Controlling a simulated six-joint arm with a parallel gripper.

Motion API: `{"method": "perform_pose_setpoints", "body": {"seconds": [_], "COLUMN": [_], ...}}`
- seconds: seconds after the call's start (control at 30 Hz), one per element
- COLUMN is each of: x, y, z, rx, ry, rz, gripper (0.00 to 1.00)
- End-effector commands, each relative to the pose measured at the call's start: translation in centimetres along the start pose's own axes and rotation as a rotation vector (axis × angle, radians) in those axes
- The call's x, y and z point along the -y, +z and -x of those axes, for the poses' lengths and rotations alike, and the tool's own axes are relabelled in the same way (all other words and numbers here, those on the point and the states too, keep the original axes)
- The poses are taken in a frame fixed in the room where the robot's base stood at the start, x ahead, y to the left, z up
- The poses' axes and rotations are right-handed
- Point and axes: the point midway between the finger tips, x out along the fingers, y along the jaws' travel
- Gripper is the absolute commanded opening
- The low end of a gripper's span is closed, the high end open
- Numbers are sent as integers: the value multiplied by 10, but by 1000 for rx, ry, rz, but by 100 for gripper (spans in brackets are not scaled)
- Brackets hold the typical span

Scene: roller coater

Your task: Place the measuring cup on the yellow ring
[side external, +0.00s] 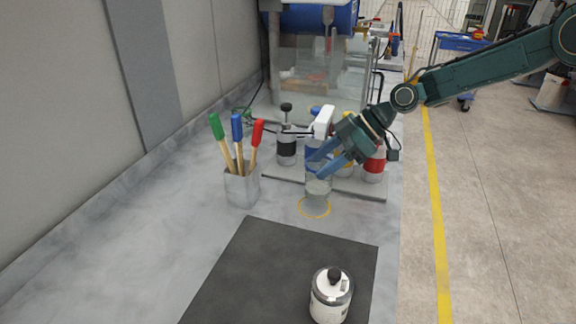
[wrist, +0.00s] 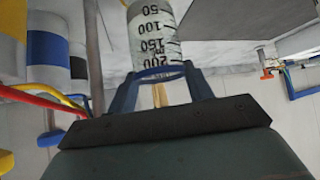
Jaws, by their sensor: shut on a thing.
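The measuring cup (side external: 319,184) is a clear cylinder in the side view, held close above or at the yellow ring (side external: 316,208) on the grey bench. Whether its base touches the bench is unclear. In the wrist view the cup (wrist: 153,32) shows black markings from 50 to 200. My gripper (side external: 325,165) comes in from the right and is shut on the cup. In the wrist view my gripper's blue fingers (wrist: 163,80) sit on both sides of the cup. The yellow ring cannot be made out clearly in the wrist view.
A holder (side external: 242,187) with red, blue and green handled tools stands left of the cup. Several banded jars stand on a tray (side external: 345,187) behind it. A black mat (side external: 270,270) with a lidded white jar (side external: 331,297) lies in front. Bench left of the mat is clear.

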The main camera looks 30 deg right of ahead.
Motion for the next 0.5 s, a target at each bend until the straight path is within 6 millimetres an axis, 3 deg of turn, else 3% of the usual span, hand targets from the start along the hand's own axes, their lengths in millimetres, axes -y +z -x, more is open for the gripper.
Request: {"method": "perform_pose_setpoints", "body": {"seconds": [0.07,0.3,0.5], "x": [0,0,0], "y": [-6,17,21], "z": [-7,-26,-29], "rx": [-1,0,-1], "ry": [-1,0,2], "rz": [2,-2,0], "gripper": [10,10,10]}}
